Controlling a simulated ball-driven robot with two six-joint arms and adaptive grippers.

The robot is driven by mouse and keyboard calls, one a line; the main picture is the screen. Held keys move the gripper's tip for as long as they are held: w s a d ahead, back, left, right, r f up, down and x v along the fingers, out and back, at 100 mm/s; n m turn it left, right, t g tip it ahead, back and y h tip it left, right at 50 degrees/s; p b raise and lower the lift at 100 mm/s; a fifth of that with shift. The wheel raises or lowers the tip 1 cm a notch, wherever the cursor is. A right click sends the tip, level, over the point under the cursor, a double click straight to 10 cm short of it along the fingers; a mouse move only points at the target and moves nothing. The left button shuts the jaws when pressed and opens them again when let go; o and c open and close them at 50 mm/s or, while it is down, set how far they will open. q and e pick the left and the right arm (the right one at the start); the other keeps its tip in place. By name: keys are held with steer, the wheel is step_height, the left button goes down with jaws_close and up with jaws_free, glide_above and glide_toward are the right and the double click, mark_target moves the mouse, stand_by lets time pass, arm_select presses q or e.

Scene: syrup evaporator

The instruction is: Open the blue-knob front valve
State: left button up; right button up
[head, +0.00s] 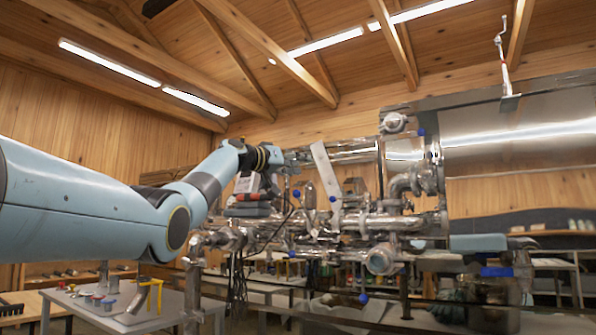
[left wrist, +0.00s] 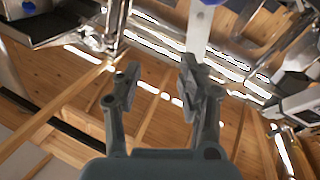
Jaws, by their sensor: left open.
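Several blue knobs show on the steel pipework in the head view: one (head: 296,193) just below my left gripper, one (head: 332,198) on a long flat metal handle, and one (head: 363,298) hanging low in front. I cannot tell which is the front valve's. My left gripper (head: 298,158) is at the upper left of the pipework, small and partly lost against the metal. In the left wrist view my left gripper (left wrist: 157,88) has its fingers apart with nothing between them. A pale flat bar (left wrist: 198,30) with a blue knob (left wrist: 211,2) lies beyond the right finger.
A large steel tank (head: 520,130) fills the upper right, above crowded pipes and valves (head: 395,222). Loose dark cables (head: 238,275) hang below the left gripper. A white table (head: 165,312) with small cups stands at lower left. Free air lies above the left arm.

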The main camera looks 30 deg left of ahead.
mark_target(307, 212)
arm_select(q)
steer(key=shift+a, duration=0.15)
steer(key=c, duration=0.4)
steer(key=r+m+y, duration=0.1)
steer(key=a+r+m+y, duration=0.1)
steer(key=r, duration=0.1)
steer(key=s+r+m+t+y, duration=0.1)
steer(key=m, duration=0.1)
steer(key=shift+s+a+r, duration=0.1)
steer(key=shift+a+r, duration=0.05)
steer(key=shift+a, duration=0.05)
jaws_close()
steer(key=s+d+f+m+t+y, duration=0.3)
steer(key=s+d+f+m+y, duration=0.2)
steer(key=s+d+f+m, duration=0.7)
step_height(307, 212, down, 7)
steer(key=w+a+m+g, duration=0.1)
steer(key=w+m, duration=0.1)
steer(key=m, duration=0.1)
steer(key=w+a+r, duration=0.3)
steer(key=w+a, duration=0.2)
steer(key=w, duration=0.4)
steer(key=shift+w+a+r+h, duration=0.15)
steer(key=shift+a+r+h, duration=0.1)
steer(key=shift+r+h, duration=0.15)
